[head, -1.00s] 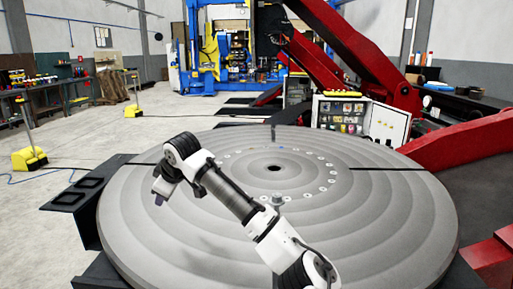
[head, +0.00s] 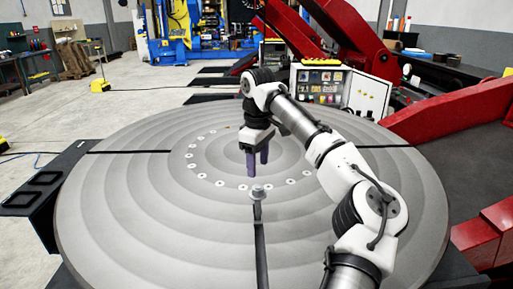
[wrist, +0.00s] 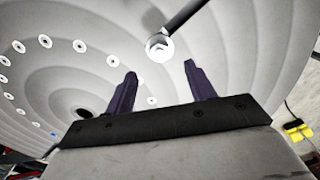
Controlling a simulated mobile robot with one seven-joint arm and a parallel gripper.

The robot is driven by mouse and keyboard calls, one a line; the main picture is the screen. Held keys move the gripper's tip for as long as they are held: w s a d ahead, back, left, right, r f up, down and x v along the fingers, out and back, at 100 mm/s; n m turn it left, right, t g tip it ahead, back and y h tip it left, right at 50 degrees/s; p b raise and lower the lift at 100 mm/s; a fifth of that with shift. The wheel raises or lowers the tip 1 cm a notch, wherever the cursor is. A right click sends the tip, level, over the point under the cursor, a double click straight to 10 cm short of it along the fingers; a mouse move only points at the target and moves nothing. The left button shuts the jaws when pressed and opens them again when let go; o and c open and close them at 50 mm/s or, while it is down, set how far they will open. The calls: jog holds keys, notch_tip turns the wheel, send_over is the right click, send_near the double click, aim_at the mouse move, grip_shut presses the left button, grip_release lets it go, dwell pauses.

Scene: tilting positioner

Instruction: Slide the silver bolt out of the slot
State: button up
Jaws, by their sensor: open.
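The silver bolt (head: 258,191) stands at the inner end of a dark radial slot (head: 261,243) in the round grey table (head: 130,215). My gripper (head: 258,168) points down just behind and above the bolt, with its two purple fingers apart and nothing between them. In the wrist view the bolt head (wrist: 159,48) shows beyond the open fingertips (wrist: 160,69), roughly centred between them and apart from both. The slot (wrist: 185,16) runs away from the bolt towards the top right there. The bolt's shank is hidden in the slot.
A ring of small pale holes (head: 220,183) surrounds the table's centre, close to the bolt. Other dark slots (head: 130,152) cut the disc. Red machine arms (head: 350,50) and an open control cabinet (head: 322,84) stand behind. The disc's front left is clear.

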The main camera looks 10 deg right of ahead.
aim_at(257, 186)
notch_tip(257, 186, down, 10)
jog(key=shift+r+p, duration=0.1)
jog(key=shift+p, duration=0.75)
jog(key=shift+w, duration=0.1)
jog(key=c, duration=1.1)
jog(key=shift+o, duration=0.2)
jog(key=shift+a+r+p, duration=0.1)
jog(key=shift+r+p, duration=0.1)
jog(key=shift+p, duration=0.35)
jog(key=s+a, duration=0.1)
jog(key=s, duration=0.7)
jog(key=shift+a, duration=0.25)
dwell(0.4)
